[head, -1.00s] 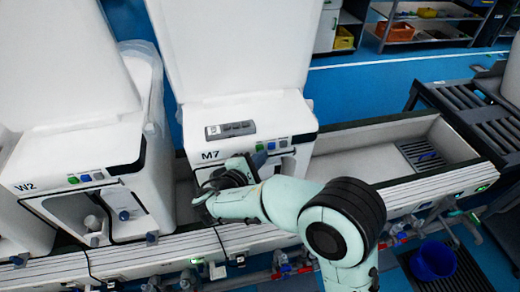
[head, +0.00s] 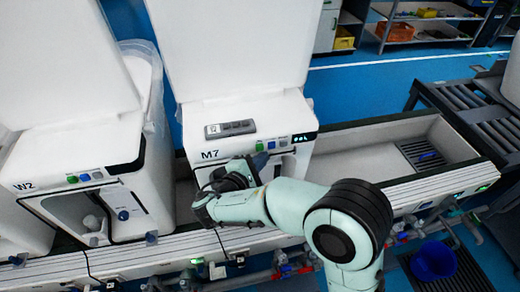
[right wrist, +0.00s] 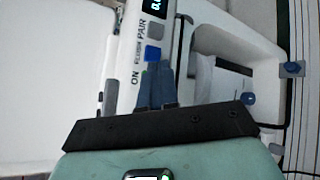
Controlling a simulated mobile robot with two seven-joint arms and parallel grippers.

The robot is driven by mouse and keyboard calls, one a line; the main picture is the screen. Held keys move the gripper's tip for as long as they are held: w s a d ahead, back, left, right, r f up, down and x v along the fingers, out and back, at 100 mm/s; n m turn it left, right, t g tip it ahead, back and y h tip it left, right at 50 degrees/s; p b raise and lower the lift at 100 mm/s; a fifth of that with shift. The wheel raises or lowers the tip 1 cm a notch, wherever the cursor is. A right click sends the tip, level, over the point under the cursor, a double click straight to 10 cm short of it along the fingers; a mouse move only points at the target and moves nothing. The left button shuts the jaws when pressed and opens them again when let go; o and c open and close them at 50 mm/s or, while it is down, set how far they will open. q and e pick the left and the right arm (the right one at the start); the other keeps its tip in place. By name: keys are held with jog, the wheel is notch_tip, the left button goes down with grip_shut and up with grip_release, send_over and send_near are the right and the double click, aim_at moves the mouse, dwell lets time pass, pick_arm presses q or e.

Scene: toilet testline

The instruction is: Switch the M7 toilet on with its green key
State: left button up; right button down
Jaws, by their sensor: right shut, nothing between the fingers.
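The M7 toilet (head: 225,125) stands in the middle of the head view with its lid up. Its display (head: 305,138) is lit and also shows in the right wrist view (right wrist: 159,6), with digits partly cut off. The green key (head: 259,147) is on the front panel, left of a blue key (head: 271,145). My right gripper (head: 257,160) is shut and empty at the panel. In the right wrist view its fingertips (right wrist: 156,68) are beside the "ON" label and cover the green key's place. Contact cannot be told. My left gripper is not in view.
The W2 toilet (head: 75,150) stands to the left with similar keys. A pale trough (head: 350,165) extends right of M7. Hoses and valves run below the front rail. A blue bucket (head: 434,260) is at the lower right.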

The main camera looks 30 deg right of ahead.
jog(key=s, duration=0.2)
jog(key=s+a+b, duration=0.1)
jog(key=s, duration=0.2)
jog(key=shift+s+a, duration=0.25)
jog(key=shift+s, duration=0.15)
dwell(0.4)
